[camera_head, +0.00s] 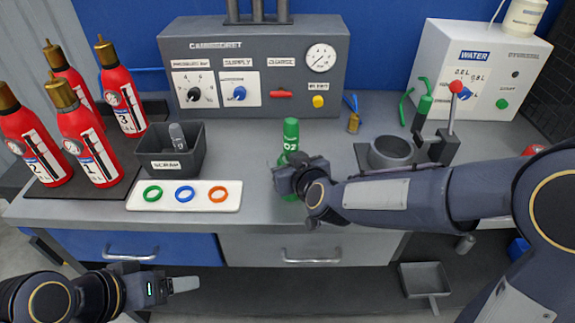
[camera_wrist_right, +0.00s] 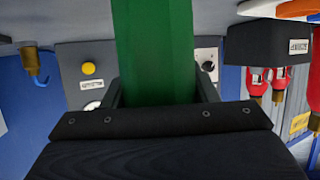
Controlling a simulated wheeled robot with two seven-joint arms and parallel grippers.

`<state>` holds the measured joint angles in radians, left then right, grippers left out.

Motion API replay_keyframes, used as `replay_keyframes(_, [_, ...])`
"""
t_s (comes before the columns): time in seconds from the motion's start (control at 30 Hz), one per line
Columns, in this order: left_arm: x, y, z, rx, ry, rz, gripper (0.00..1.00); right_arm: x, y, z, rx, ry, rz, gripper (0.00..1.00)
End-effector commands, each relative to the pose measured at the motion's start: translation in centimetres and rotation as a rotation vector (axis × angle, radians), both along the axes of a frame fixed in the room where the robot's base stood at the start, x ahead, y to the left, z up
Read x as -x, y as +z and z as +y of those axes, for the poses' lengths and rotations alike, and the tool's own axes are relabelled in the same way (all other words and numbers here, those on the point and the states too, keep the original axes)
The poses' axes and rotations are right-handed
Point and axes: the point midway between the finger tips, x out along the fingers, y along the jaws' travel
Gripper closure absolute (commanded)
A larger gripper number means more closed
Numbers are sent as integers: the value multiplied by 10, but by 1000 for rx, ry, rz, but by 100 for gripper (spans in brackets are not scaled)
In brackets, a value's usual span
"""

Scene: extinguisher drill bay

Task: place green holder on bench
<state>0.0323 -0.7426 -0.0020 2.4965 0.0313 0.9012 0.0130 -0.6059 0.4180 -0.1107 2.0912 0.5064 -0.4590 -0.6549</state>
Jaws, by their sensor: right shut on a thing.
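The green holder (camera_head: 291,133) is a tall green cylinder, upright near the front middle of the bench (camera_head: 245,145). My right gripper (camera_head: 290,180) is shut around it and hides its middle. A bit of green shows below the gripper near the bench's front edge; I cannot tell whether the holder touches the bench. In the right wrist view the green holder (camera_wrist_right: 154,50) runs between the two fingers and fills the centre. My left gripper (camera_head: 180,285) is low at the left, in front of the drawers and away from the holder; its jaw opening is unclear.
Red extinguishers (camera_head: 85,145) stand on a dark mat at the left. A scrap bin (camera_head: 172,164) and a white tray (camera_head: 140,203) with coloured rings are left of the holder. A grey control panel (camera_head: 255,65) is behind. A round fixture with a lever (camera_head: 391,152) is at the right.

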Motion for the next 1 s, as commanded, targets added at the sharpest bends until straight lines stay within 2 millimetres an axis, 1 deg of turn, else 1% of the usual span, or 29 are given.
replay_keyframes(0.03, [0,1,0,0,0,0,22,-1,5,0,-3,-1,-8,98])
replay_keyframes(0.07, [0,1,0,0,0,0,22,-1,5,0,-3,-1,-8,98])
replay_keyframes(0.3, [0,-2,0,0,0,0,22,-1,0,0,-3,-1,-8,98])
replay_keyframes(0.33, [0,-2,0,0,0,0,22,0,-2,0,0,0,-1,44])
replay_keyframes(0.47, [0,-1,0,0,0,0,22,0,-1,0,0,0,-1,27])
replay_keyframes(0.5, [0,-1,0,0,0,0,22,0,-1,0,0,0,-1,25])
replay_keyframes(0.73, [0,-1,0,0,0,0,22,0,-1,0,0,0,-1,25])
replay_keyframes(0.83, [0,4,0,0,0,0,22,0,5,0,-1,0,-2,25])
replay_keyframes(0.93, [0,5,0,0,0,0,22,11,9,-4,-1,0,-3,25])
replay_keyframes(1.0, [0,8,0,0,0,0,22,22,15,-9,-1,1,-4,25])
